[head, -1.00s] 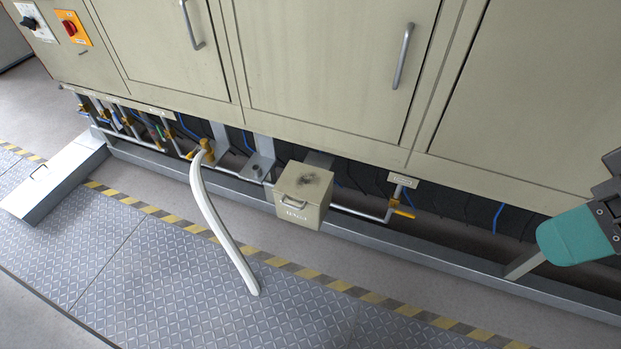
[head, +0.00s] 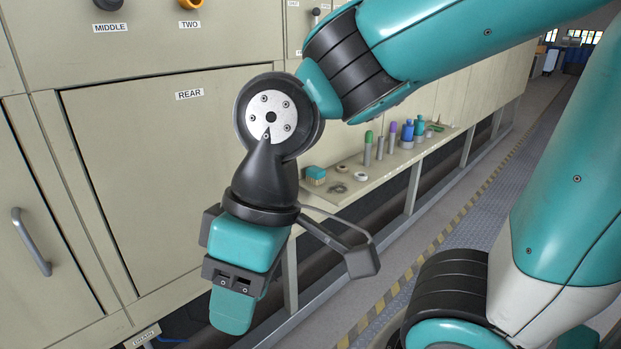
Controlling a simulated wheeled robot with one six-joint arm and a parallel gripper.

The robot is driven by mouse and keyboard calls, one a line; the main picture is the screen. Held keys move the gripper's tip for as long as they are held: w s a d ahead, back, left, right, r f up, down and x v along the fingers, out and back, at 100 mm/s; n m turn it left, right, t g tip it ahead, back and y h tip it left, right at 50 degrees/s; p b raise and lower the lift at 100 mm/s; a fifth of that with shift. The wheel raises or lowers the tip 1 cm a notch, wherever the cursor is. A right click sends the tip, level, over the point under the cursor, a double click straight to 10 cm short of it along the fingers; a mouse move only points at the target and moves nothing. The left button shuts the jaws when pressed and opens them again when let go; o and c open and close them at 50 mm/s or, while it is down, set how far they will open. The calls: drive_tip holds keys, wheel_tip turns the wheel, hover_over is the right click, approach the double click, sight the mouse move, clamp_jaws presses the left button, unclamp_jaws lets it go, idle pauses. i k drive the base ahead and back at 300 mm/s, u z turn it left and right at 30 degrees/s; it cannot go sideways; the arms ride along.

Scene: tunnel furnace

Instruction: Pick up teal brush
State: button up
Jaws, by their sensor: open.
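A small brush (head: 316,173) with a teal top and tan bristles lies at the near end of a narrow shelf along the furnace wall. It is in the middle of the head view. My gripper (head: 232,312) hangs in front of the panel marked REAR, to the left of the brush and nearer to me. It points down, with its teal end low in the picture, and nothing shows in it. It is apart from the brush. The inner side of the jaws is mostly hidden.
The beige shelf (head: 345,193) also bears a dark patch, two small rings and several bottles and tubes (head: 393,140) farther along. Furnace panels with a handle (head: 31,242) stand at left. Yellow-black striped floor (head: 440,240) and an open aisle run along the right.

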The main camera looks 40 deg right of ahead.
sight(316, 176)
drive_tip(key=z, duration=0.2)
drive_tip(key=k, duration=0.35)
drive_tip(key=u, duration=0.8)
drive_tip(key=i, duration=0.75)
drive_tip(key=z, duration=0.65)
drive_tip(key=i, duration=0.65)
drive_tip(key=z, duration=0.7)
drive_tip(key=i, duration=0.55)
